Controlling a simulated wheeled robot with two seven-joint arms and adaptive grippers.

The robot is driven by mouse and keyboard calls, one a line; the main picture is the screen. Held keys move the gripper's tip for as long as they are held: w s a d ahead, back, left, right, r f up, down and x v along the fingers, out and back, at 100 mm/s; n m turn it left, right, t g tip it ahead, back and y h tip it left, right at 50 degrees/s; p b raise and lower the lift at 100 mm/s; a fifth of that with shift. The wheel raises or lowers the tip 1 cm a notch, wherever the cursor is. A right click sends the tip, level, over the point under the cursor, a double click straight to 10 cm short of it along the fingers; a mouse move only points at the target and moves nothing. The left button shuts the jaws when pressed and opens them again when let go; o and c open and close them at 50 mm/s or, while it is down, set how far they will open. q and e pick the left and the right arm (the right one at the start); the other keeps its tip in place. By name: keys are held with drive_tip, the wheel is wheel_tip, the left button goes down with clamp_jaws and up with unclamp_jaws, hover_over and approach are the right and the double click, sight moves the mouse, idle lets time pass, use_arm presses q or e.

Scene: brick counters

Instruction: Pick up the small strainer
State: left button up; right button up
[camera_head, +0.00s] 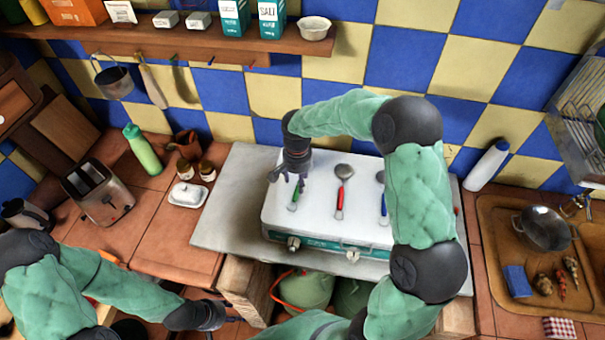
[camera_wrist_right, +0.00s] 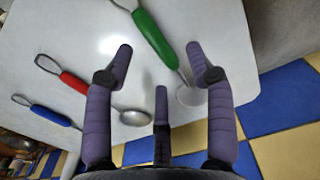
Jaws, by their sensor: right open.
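The small strainer has a green handle (camera_head: 294,200) and lies on the white box-like top at its left end. In the right wrist view its green handle (camera_wrist_right: 155,38) runs diagonally, and its small pale round head (camera_wrist_right: 187,96) lies by the right finger, partly covered. My right gripper (camera_head: 287,181) hangs above the strainer, open and empty; its spread fingers (camera_wrist_right: 160,55) show on both sides of the handle's lower part. Whether they touch it is unclear. My left gripper (camera_head: 232,318) is low at the left, away from the strainer; its jaw state is unclear.
A red-handled ladle (camera_head: 340,200) and a blue-handled utensil (camera_head: 384,208) lie right of the strainer on the white top (camera_head: 318,220). My right arm covers part of its right side. A butter dish (camera_head: 187,195), jars and a toaster (camera_head: 98,190) stand left. A shelf (camera_head: 180,40) runs above.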

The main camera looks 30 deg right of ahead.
drive_tip(key=shift+s+d+f, duration=0.15)
drive_tip(key=shift+f, duration=1.8)
clamp_jaws()
